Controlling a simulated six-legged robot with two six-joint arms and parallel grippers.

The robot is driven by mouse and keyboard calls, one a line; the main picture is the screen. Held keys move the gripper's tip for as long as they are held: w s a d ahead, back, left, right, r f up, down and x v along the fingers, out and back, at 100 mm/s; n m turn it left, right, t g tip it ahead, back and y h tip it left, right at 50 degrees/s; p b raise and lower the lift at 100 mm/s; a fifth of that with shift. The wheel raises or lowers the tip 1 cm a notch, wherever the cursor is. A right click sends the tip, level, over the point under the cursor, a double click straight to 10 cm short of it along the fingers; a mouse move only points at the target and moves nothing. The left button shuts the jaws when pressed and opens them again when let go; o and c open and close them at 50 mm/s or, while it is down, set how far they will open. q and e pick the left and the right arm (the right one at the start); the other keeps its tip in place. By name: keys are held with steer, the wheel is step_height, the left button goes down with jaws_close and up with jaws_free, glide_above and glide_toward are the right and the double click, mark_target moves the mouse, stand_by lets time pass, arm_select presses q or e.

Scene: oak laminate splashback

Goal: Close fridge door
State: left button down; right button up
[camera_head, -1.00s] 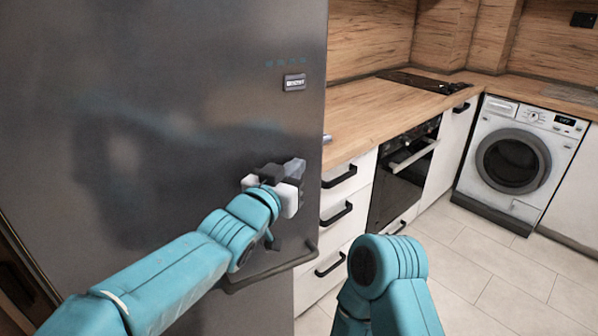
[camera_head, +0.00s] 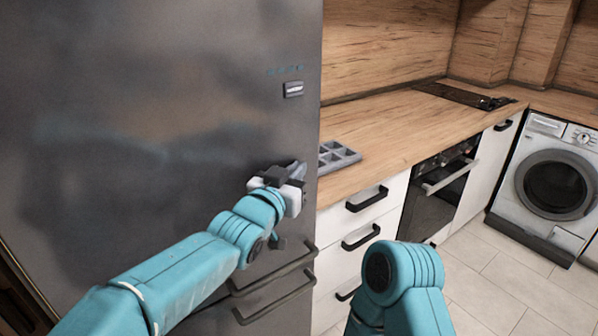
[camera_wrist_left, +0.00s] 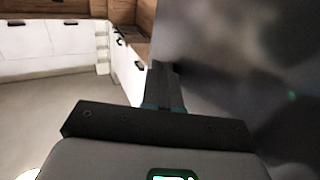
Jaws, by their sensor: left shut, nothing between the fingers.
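The fridge door (camera_head: 150,110) is a large dark grey glossy panel filling the left of the head view. It also fills the right of the left wrist view (camera_wrist_left: 235,60). My left gripper (camera_head: 297,172) is shut and empty, at the door's front near its right edge, touching or very close to it. Its dark fingers show in the left wrist view (camera_wrist_left: 163,85) beside the door face. A dark bar handle (camera_head: 275,270) sits below the gripper, with a second bar handle (camera_head: 275,302) under it. I cannot tell whether the door is fully shut. My right gripper is out of view.
Right of the fridge is a wooden counter (camera_head: 390,130) with a grey compartment tray (camera_head: 338,156) on it. Below are white drawers (camera_head: 350,222), an oven (camera_head: 440,190) and a washing machine (camera_head: 553,185). The tiled floor (camera_head: 490,270) at the right is clear.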

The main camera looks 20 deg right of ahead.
arm_select(q)
steer(key=shift+w+a+r, duration=0.15)
steer(key=shift+w, duration=0.05)
stand_by(0.5)
steer(key=b+v, duration=0.4)
steer(key=v, duration=1.2)
steer(key=a+f+n+g+y+p, duration=0.1)
steer(key=a+f+n+y+p, duration=0.3)
steer(key=f, duration=0.6)
steer(key=a+f+n+g+y, duration=0.15)
steer(key=a+f, duration=0.35)
steer(key=f, duration=0.5)
steer(key=a+f+n+g+y+p, duration=0.2)
steer(key=a+f, duration=0.3)
steer(key=f, duration=0.5)
steer(key=s+a+f+n+g+y+p, duration=0.1)
steer(key=s+a+f+n+g+p, duration=0.1)
steer(key=s+f, duration=0.5)
steer(key=s+a+f+n+g+y+p, duration=0.1)
steer(key=s+a+f+g, duration=0.3)
steer(key=s, duration=0.9)
steer(key=a+f+n, duration=0.1)
steer(key=a+f, duration=0.2)
steer(key=shift+g+p, duration=0.35)
steer(key=shift+p, duration=0.05)
steer(key=shift+a+n, duration=0.15)
steer(key=shift+n, duration=0.1)
